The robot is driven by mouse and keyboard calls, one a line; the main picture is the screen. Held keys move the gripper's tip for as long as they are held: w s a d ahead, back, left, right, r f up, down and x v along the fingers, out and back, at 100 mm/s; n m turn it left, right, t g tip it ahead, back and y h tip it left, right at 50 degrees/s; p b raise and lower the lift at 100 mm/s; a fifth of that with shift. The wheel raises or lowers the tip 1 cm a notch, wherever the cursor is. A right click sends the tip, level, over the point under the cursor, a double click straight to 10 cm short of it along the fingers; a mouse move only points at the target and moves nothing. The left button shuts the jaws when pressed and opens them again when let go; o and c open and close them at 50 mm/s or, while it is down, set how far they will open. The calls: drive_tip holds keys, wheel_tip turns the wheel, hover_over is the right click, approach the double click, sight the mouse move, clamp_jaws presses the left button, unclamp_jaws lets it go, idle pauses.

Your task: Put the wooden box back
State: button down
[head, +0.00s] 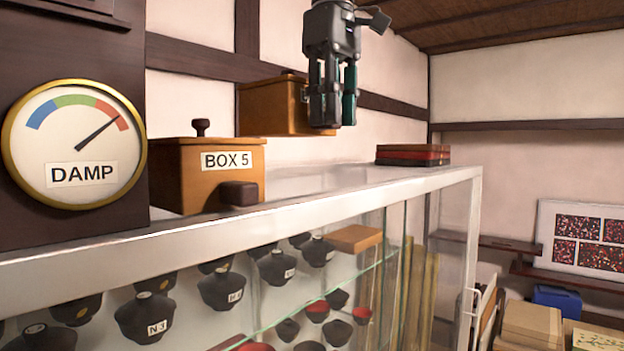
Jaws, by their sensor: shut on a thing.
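A wooden box (270,108) with a dark knob on its lid hangs in the air above the white-framed glass cabinet (400,190). My gripper (333,108) points down at the box's right end and is shut on it. The fingers hide that end and most of a pale label. A second wooden box (180,172), labelled BOX 5, stands upright on the cabinet top at the left, with a dark knob on its lid and a dark block at its front. The held box is to its right and higher, apart from it.
A round DAMP gauge (75,145) on a dark post stands at the left, its needle in the red. A small red and black stack (412,154) lies on the cabinet top's right end. Several dark lidded bowls stand inside the cabinet. The top between BOX 5 and the stack looks clear.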

wheel_tip(320, 180, down, 5)
drive_tip(key=shift+w+p, duration=0.1)
drive_tip(key=shift+p, duration=0.55)
drive_tip(key=shift+f+p, duration=0.3)
drive_tip(key=shift+f, duration=0.35)
drive_tip(key=shift+f+p, duration=0.4)
drive_tip(key=shift+f, duration=0.95)
drive_tip(key=c, duration=1.2)
unclamp_jaws()
drive_tip(key=shift+f, duration=0.1)
wheel_tip(320, 180, up, 12)
drive_tip(key=b, duration=0.3)
drive_tip(key=shift+b, duration=0.35)
